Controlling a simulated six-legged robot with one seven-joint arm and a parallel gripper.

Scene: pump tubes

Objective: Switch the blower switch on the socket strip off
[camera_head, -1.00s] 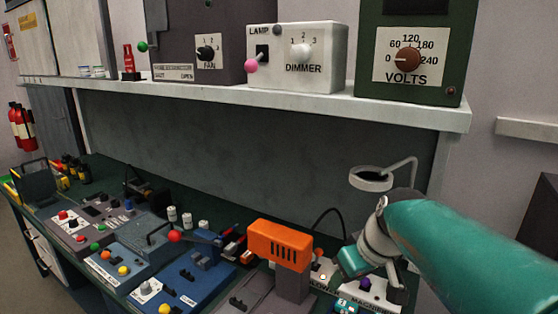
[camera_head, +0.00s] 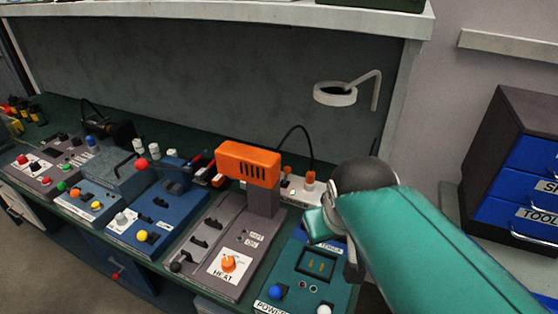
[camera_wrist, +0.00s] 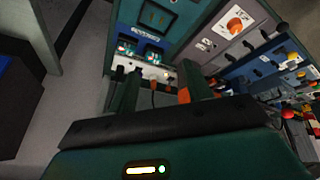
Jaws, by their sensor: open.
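The white socket strip (camera_head: 297,193) lies at the back of the bench, right of the orange blower-like unit (camera_head: 248,162), with an orange plug (camera_head: 310,180) and a black cable. My arm covers its right part in the head view. In the wrist view the strip (camera_wrist: 152,73) shows between my fingers, with an orange plug (camera_wrist: 153,86) below it. I cannot make out the blower switch or its position. My gripper (camera_wrist: 157,78) is open and empty, its two dark green fingers on either side of the strip. The head view shows the hand partly hidden behind my forearm.
A teal power unit (camera_head: 318,262) and a grey heat unit (camera_head: 228,245) stand in front of the strip. A white ring on a bent arm (camera_head: 336,94) hangs above. A shelf (camera_head: 220,20) overhangs the bench. Blue drawers (camera_head: 535,165) stand at the right.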

